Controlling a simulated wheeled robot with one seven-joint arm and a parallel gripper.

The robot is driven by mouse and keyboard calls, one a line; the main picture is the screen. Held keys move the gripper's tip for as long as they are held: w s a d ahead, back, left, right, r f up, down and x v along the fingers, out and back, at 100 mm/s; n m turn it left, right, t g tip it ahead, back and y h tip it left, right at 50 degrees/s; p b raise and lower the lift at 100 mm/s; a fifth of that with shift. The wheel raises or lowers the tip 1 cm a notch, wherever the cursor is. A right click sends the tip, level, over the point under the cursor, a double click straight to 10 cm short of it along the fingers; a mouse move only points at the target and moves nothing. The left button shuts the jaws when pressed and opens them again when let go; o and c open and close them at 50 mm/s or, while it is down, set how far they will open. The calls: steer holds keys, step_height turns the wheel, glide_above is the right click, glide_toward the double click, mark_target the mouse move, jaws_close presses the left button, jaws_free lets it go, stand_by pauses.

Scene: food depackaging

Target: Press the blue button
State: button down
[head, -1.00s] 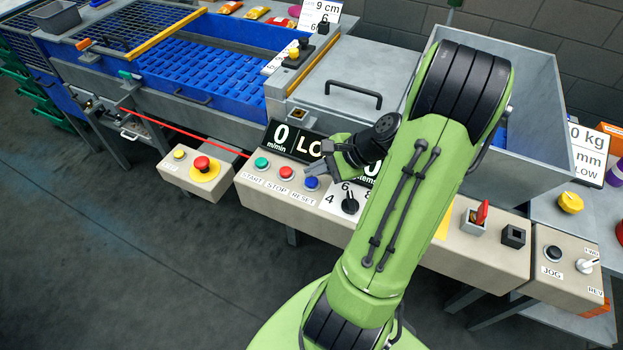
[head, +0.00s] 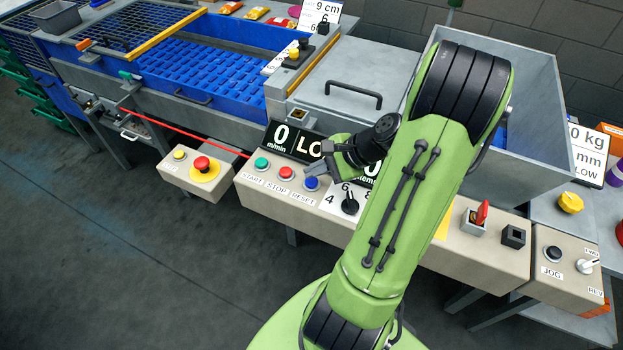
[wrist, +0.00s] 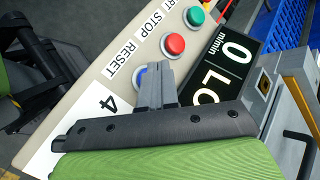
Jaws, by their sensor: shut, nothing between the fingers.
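The blue button (head: 312,183) sits on the beige control panel (head: 270,201), right of the red button (head: 286,173) and above the RESET label. My gripper (head: 312,170) is shut and empty, its fingertips close above the blue button. In the wrist view the shut fingers (wrist: 154,72) cover most of the blue button (wrist: 138,76), leaving part of its blue face and pale rim showing at their left. I cannot tell whether the fingertips touch it.
The green button (head: 261,162) lies left of the red one. A black selector knob (head: 350,206) stands right of the blue button. A display (head: 291,140) rises behind. A separate box with a red emergency button (head: 201,163) is further left.

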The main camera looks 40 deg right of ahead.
mark_target(316, 182)
stand_by(0.4)
steer(key=shift+f, duration=0.4)
steer(key=shift+f+b, duration=0.35)
steer(key=shift+f, duration=0.2)
stand_by(0.5)
steer(key=shift+r+p, duration=1)
steer(key=shift+p, duration=0.1)
step_height(316, 182, up, 5)
steer(key=p, duration=0.5)
steer(key=shift+r, duration=0.1)
